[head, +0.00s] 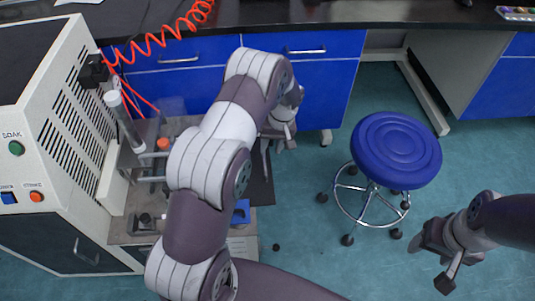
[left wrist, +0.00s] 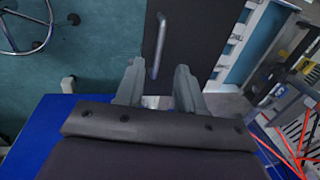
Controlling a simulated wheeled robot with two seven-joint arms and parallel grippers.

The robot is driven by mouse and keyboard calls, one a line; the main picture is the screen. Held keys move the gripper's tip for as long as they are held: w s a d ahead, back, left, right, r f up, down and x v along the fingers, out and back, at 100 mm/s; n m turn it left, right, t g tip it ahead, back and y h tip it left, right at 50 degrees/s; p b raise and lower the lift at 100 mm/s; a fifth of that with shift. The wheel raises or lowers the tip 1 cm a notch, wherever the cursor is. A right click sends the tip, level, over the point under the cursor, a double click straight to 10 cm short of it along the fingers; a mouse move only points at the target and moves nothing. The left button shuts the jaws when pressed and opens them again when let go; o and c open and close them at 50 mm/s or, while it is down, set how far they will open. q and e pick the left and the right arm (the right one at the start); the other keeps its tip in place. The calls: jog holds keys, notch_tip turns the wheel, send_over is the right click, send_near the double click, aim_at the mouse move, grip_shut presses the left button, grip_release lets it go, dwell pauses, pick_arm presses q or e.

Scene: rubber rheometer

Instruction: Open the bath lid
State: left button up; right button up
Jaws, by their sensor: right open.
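The bath lid (left wrist: 195,40) is a flat dark panel with a long metal bar handle (left wrist: 158,45) in the left wrist view. In the head view a dark edge of the lid (head: 262,185) shows beside my left arm, which hides much of the bath. My left gripper (head: 278,146) is over the lid, pointing down. In the left wrist view its two fingers (left wrist: 159,68) are apart, with the near end of the handle in line between them; I cannot tell whether they touch it. My right gripper (head: 435,262) is open and empty above the floor at the right.
A white machine (head: 60,110) with buttons stands at the left, with a red coiled hose (head: 165,35) near it. A blue stool (head: 396,150) stands on the floor right of centre. Blue cabinets (head: 325,85) under a black worktop line the back. Floor between bath and stool is clear.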

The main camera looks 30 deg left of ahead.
pick_arm(q)
jog(key=r, duration=0.4)
jog(key=shift+w+d+r+p, duration=0.2)
jog(key=shift+d+r+p, duration=0.1)
jog(key=shift+d, duration=0.1)
